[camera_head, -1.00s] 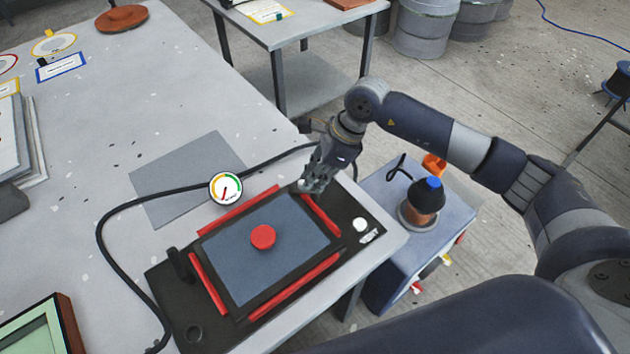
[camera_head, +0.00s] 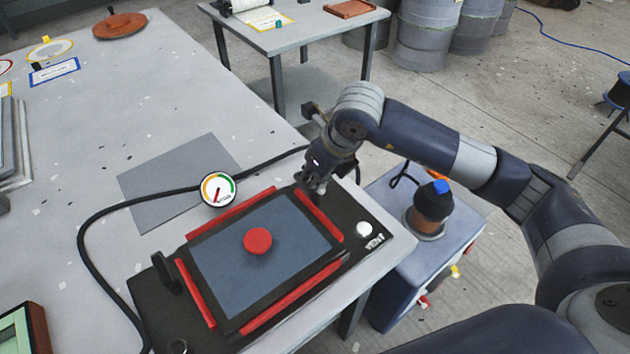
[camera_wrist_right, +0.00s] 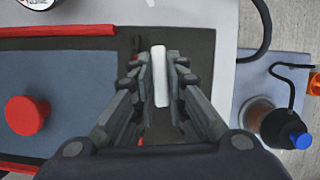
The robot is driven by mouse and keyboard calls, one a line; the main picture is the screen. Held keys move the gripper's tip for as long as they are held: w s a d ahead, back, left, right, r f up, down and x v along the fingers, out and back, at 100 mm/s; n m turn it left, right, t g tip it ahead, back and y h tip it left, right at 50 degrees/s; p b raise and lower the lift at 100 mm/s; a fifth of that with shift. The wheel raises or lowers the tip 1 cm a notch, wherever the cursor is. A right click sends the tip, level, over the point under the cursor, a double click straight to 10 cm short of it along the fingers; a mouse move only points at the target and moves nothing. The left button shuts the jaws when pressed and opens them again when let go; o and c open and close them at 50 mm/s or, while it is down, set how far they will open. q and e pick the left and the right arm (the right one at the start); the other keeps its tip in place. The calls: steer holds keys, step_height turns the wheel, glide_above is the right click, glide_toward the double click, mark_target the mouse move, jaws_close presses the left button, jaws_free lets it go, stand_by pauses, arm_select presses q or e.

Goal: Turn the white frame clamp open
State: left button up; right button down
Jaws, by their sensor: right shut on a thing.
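The white frame clamp (camera_wrist_right: 160,76) is a slim white bar at the end of the dark mould base (camera_head: 160,310). In the right wrist view it stands lengthwise between the fingers of my right gripper (camera_wrist_right: 156,72), which is shut on it. In the head view my right gripper (camera_head: 318,188) points down at the far right corner of the base and hides the clamp. The base carries a blue-grey panel (camera_head: 225,275) edged with red strips and a red knob (camera_head: 257,241). My left gripper is not in view.
A gauge (camera_head: 218,189) and black hose (camera_head: 85,245) lie beyond the base. A white button (camera_head: 364,229) sits near its right edge. A blue-grey cabinet (camera_head: 395,275) with a blue-capped bottle (camera_head: 433,202) stands right of the table.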

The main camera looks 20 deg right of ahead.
steer(key=shift+m+b, duration=0.3)
steer(key=shift+m, duration=0.3)
steer(key=shift+h, duration=0.3)
steer(key=c, duration=1.6)
jaws_free()
steer(key=shift+r, duration=0.1)
steer(key=v, duration=1.2)
steer(key=shift+d, duration=0.1)
